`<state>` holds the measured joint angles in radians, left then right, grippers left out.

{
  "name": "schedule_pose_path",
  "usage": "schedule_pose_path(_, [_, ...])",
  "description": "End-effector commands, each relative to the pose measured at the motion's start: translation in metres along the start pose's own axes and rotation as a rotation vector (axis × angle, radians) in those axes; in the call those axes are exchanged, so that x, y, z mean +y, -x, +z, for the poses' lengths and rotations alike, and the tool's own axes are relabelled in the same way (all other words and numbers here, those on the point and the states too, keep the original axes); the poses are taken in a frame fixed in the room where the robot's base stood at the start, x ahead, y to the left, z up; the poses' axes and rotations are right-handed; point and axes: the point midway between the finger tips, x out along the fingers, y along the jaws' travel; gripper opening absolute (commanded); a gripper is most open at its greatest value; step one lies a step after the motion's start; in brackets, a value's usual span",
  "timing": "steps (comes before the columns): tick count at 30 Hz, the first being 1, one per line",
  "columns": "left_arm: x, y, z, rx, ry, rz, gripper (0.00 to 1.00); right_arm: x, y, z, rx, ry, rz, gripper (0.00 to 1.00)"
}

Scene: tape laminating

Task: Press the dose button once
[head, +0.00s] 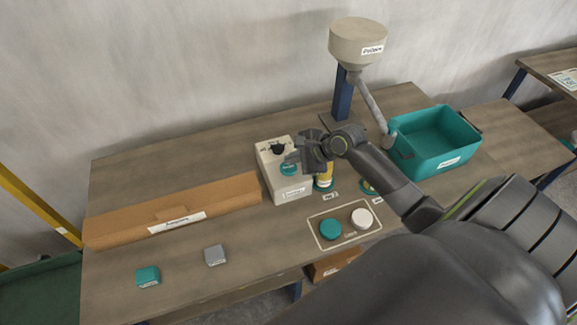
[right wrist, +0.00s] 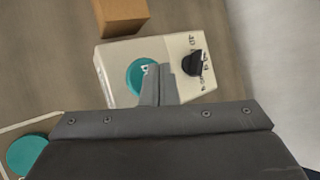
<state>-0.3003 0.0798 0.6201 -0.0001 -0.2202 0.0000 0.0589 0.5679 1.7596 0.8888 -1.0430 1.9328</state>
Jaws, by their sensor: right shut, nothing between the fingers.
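A cream dispenser box (head: 290,193) stands in the middle of the table, with a black knob (head: 277,149) and a round teal dose button (head: 289,171) on its top. My right gripper (head: 293,158) is shut and empty, with its fingertips over the box top right by the button. In the right wrist view the shut fingertips (right wrist: 160,70) overlap the right side of the teal button (right wrist: 138,76), and the black knob (right wrist: 192,63) lies to their right. I cannot tell whether the fingertips touch the button. My left gripper is not in view.
A long cardboard box (head: 225,192) lies left of the dispenser. A teal block (head: 148,276) and a grey block (head: 215,255) lie in front. A teal disc (head: 330,229) and a white disc (head: 361,217) sit in an outlined area. A teal bin (head: 440,165) stands right, beside a hopper (head: 357,43).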

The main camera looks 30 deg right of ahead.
Motion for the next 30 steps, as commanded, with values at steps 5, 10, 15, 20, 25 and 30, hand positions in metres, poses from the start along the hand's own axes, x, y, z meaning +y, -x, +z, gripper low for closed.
schedule_pose_path(5, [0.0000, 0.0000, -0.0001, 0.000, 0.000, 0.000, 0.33, 0.0000, 0.0000, 0.0000, 0.000, 0.000, 0.000, 0.00])
schedule_pose_path(10, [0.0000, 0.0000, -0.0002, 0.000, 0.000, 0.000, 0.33, 0.0000, 0.0000, 0.0000, 0.000, 0.000, 0.000, 0.00])
schedule_pose_path(15, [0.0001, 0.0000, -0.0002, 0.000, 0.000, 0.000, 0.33, 0.0000, 0.0000, 0.0000, 0.000, 0.000, 0.000, 0.00])
schedule_pose_path(20, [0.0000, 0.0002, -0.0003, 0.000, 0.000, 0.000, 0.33, 0.0000, 0.0000, 0.0000, 0.000, 0.000, 0.000, 0.00])
schedule_pose_path(25, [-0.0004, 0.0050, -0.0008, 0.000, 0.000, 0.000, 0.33, 0.0015, -0.0018, -0.0012, 0.000, -0.002, 0.000, 0.00])
schedule_pose_path(30, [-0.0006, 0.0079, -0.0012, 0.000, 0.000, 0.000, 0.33, 0.0043, -0.0054, -0.0038, 0.000, -0.001, 0.000, 0.00])
